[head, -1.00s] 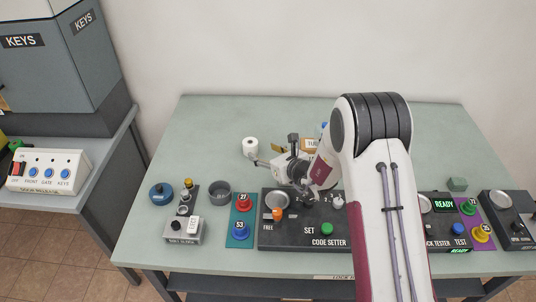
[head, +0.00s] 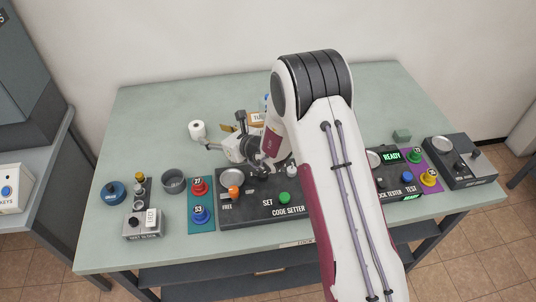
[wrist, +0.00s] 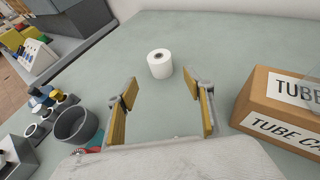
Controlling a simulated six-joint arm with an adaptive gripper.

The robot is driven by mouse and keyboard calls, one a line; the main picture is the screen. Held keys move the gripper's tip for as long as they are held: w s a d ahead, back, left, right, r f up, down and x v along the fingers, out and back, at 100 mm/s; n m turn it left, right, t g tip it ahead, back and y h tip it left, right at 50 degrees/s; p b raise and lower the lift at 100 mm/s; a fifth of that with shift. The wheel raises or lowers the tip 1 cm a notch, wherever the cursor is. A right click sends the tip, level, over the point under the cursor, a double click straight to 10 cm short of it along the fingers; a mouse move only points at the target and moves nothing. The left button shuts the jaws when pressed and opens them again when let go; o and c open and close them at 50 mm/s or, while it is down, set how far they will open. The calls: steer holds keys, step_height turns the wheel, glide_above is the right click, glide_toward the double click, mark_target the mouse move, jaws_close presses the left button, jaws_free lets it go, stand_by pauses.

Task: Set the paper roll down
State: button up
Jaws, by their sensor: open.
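The white paper roll (head: 197,130) stands upright on the green table (head: 150,107), toward its back left. It also shows in the wrist view (wrist: 160,64), beyond my fingertips and between their lines, with clear table around it. My gripper (wrist: 160,98) is open and empty, its two yellow-padded fingers apart and not touching the roll. In the head view my gripper (head: 212,147) is just to the right of and in front of the roll, partly hidden by my own arm.
A cardboard tube box (wrist: 285,110) is close on the right of my gripper. A grey round bowl (wrist: 76,125) is at the left. The code setter panel (head: 262,208), buttons and a blue round item (head: 113,193) line the front. The table's back left is clear.

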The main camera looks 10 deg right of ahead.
steer(key=shift+s+a+r, duration=0.15)
steer(key=shift+a+r, duration=0.05)
steer(key=shift+r, duration=0.3)
steer(key=s+a+r+n+g+y, duration=0.3)
steer(key=s+r+n+g, duration=0.3)
steer(key=s+r+n, duration=1.25)
steer(key=s+d+r+n+g+h, duration=0.15)
steer(key=s+d, duration=0.25)
steer(key=s, duration=0.4)
steer(key=s+d+r+n+h, duration=0.2)
steer(key=s+d+n, duration=0.1)
steer(key=s, duration=0.5)
steer(key=s+d+n+t+h, duration=0.1)
steer(key=s+d+n+h, duration=0.2)
steer(key=s+d, duration=0.2)
steer(key=s+d+n+t+h, duration=0.1)
steer(key=s+d+h, duration=0.3)
steer(key=d, duration=0.8)
steer(key=shift+s+r+n, duration=0.2)
steer(key=shift+s+n, duration=0.25)
steer(key=shift+n, duration=0.45)
steer(key=shift+a, duration=0.1)
